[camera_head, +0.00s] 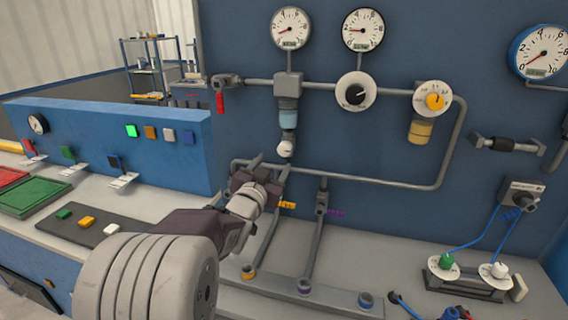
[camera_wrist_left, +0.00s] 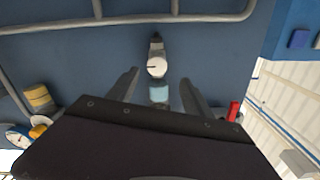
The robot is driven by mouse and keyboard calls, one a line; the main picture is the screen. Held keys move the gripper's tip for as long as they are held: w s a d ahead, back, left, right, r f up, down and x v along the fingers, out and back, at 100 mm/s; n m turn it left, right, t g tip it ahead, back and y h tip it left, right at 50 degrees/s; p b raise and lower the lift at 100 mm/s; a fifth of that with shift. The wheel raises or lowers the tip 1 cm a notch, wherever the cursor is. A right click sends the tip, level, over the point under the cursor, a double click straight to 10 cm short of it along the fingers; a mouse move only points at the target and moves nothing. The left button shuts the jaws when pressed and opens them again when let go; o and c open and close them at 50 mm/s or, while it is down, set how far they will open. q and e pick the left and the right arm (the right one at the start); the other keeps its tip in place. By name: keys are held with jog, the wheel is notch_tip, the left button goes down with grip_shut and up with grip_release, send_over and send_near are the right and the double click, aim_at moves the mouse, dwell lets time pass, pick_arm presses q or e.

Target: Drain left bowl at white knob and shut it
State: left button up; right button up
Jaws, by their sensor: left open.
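The left bowl (camera_head: 288,119) is a light blue see-through cup under a grey filter body on the wall pipe. The white knob (camera_head: 285,149) hangs at its lower end on a dark stem. My left gripper (camera_head: 269,165) is open, just below and in front of the knob. In the left wrist view, which is upside down, the white knob (camera_wrist_left: 156,67) and the blue bowl (camera_wrist_left: 159,92) show between the two spread fingers, with clear gaps on both sides. I see no contact. My right gripper is not in view.
A yellow bowl (camera_head: 420,131) hangs to the right. A red-handled valve (camera_head: 220,101) is on the pipe to the left. A grey pipe (camera_head: 350,178) runs across below the knob. Gauges (camera_head: 291,28) sit above.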

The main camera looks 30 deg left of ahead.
aim_at(284, 150)
pick_arm(q)
jog(key=x, duration=0.5)
jog(key=p+x, duration=0.1)
jog(key=x, duration=0.2)
jog(key=shift+w+d+r, duration=0.1)
jog(key=shift+w+d, duration=0.1)
jog(key=shift+w, duration=0.15)
jog(key=shift+w+d+r, duration=0.1)
jog(key=shift+w, duration=0.05)
grip_shut()
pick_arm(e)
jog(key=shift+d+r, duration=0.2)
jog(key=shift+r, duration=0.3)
